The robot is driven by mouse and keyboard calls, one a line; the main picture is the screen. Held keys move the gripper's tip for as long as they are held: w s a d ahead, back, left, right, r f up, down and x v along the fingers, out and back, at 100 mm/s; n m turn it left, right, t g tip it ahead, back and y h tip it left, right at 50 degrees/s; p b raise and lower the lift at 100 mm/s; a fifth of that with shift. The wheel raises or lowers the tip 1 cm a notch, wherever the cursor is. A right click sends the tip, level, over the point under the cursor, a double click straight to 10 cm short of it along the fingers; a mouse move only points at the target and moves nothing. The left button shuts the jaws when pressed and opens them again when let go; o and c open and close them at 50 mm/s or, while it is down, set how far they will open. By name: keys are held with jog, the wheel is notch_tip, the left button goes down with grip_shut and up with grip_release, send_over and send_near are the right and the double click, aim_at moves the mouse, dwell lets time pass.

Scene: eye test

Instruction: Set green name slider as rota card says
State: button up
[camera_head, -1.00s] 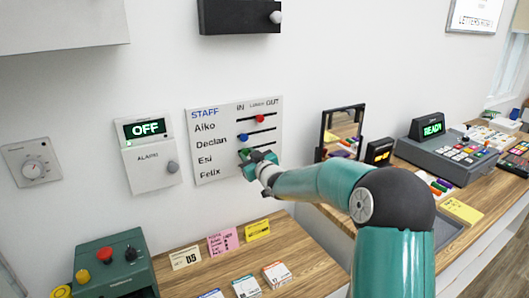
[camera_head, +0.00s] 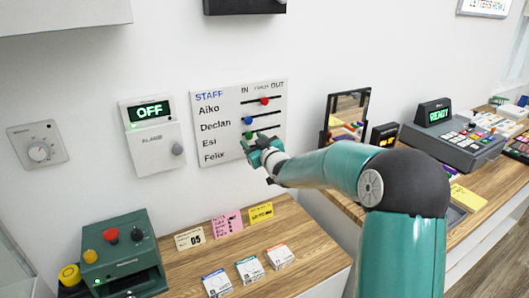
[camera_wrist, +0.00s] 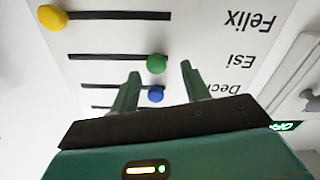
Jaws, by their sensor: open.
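The white staff board (camera_head: 218,127) hangs on the wall, with rows Aiko, Declan, Esi and Felix and columns IN, LUNCH and OUT. The green slider (camera_wrist: 156,64) is on the Esi row, at the IN end of its slot. My gripper (camera_wrist: 159,70) is open in front of the board; in the wrist view, which is upside down, the green knob appears between the fingertips. I cannot tell whether they touch it. In the head view my gripper (camera_head: 258,148) covers the lower rows. A pink card (camera_head: 228,223) on the desk carries several lines, too small to read.
The blue slider (camera_wrist: 156,95) sits at IN, just beside the fingers. The yellow slider (camera_wrist: 51,17) is at OUT, the red slider (camera_head: 264,100) at LUNCH. An OFF alarm box (camera_head: 158,148) hangs left of the board. A mirror (camera_head: 345,117) stands to the right.

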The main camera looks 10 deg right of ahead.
jog(key=v, duration=1.1)
jog(key=shift+s, duration=0.35)
jog(key=shift+d, duration=0.1)
jog(key=s+a+m+g+h, duration=0.1)
jog(key=s+g, duration=0.5)
jog(key=s, duration=1.2)
jog(key=s+a+f+m+g+h, duration=0.1)
jog(key=s+m+g, duration=0.4)
jog(key=s, duration=1.3)
jog(key=a+h, duration=0.1)
jog(key=h, duration=0.1)
jog(key=shift+s+a+f+g+h, duration=0.2)
jog(key=shift+f+g+h, duration=0.1)
jog(key=shift+g, duration=0.1)
